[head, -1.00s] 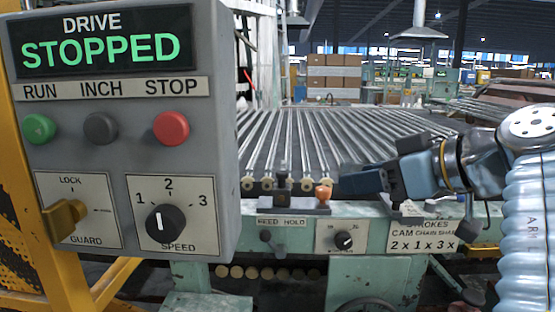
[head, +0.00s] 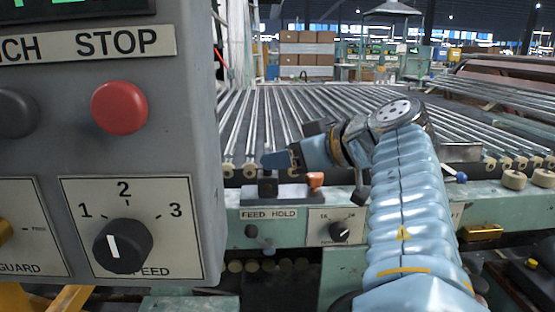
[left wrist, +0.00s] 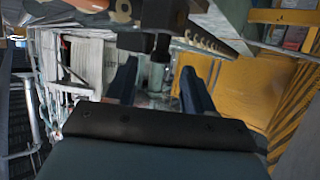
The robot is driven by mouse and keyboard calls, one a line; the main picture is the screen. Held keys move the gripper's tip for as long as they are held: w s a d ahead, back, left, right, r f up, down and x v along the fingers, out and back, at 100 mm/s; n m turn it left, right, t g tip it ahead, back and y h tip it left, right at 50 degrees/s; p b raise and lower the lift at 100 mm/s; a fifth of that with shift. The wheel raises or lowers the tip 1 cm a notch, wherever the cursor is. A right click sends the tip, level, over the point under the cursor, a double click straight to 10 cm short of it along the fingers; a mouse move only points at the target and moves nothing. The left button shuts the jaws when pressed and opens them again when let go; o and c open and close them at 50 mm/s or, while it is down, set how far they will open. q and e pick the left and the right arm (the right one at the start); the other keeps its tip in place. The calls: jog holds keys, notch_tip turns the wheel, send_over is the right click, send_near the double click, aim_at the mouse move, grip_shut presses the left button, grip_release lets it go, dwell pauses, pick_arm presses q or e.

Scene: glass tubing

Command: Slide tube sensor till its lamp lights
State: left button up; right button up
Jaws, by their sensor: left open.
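The tube sensor appears to be the small black block (head: 268,186) on a dark rail (head: 290,198) at the front edge of the tube bed; it also shows at the top of the left wrist view (left wrist: 160,18). An orange piece (head: 315,180) sits on the rail to its right. I see no lit lamp on the block. My left gripper (head: 278,159) is just above and beside the block in the head view. Its two blue fingers are apart and empty in the left wrist view (left wrist: 158,86). The block is not clasped. Whether a finger touches it, I cannot tell.
A grey control box (head: 110,150) with a red stop button (head: 119,107) stands close on the left. Glass tubes (head: 300,105) lie across the bed behind the rail. A FEED HOLD plate (head: 268,214) and a black dial (head: 339,232) are below the rail.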

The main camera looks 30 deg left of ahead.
pick_arm(q)
jog(key=shift+x, duration=1.15)
grip_shut()
